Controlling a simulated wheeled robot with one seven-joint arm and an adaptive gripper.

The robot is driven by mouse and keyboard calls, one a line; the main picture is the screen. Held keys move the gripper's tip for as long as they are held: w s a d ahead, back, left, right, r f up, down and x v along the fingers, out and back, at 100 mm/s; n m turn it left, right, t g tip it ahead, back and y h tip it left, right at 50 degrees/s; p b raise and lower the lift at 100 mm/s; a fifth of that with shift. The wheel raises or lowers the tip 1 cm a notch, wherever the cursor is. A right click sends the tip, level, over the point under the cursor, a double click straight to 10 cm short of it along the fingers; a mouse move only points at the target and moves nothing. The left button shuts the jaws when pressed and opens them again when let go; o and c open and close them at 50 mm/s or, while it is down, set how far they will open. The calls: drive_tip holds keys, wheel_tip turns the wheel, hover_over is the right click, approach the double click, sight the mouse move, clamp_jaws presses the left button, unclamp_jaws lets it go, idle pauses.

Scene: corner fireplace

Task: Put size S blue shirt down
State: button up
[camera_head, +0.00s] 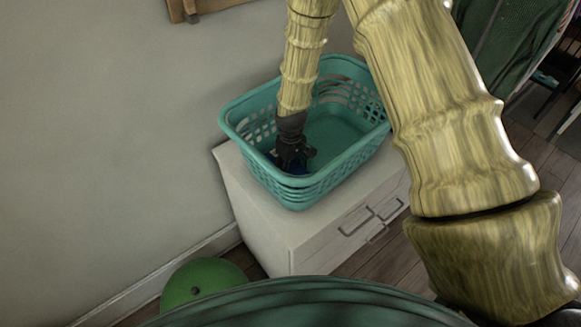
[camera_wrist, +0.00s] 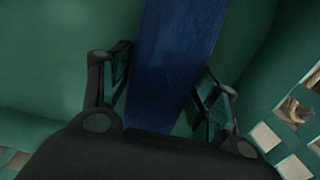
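The blue shirt (camera_wrist: 172,65) shows in the wrist view as a dark blue strip running between my gripper's fingers. In the head view only a small blue patch (camera_head: 297,169) of it shows, low inside the teal basket (camera_head: 235,126), beside my gripper. My gripper (camera_head: 294,162) is down inside the basket near its front left side. In the wrist view my gripper (camera_wrist: 162,88) has its two fingers apart, one on each side of the shirt, with narrow green gaps beside it. The shirt's size mark is not visible, and my gripper hides most of the shirt in the head view.
The basket, with holed walls, stands on a white cabinet (camera_head: 265,222) with drawer handles, against a grey wall (camera_head: 110,130). The basket floor right of my gripper looks clear. A round green object (camera_head: 200,280) is on the floor at lower left.

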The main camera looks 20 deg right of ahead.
sight(291, 165)
drive_tip(key=o, duration=0.3)
drive_tip(key=shift+r+b, duration=1.85)
drive_tip(key=shift+r, duration=4.3)
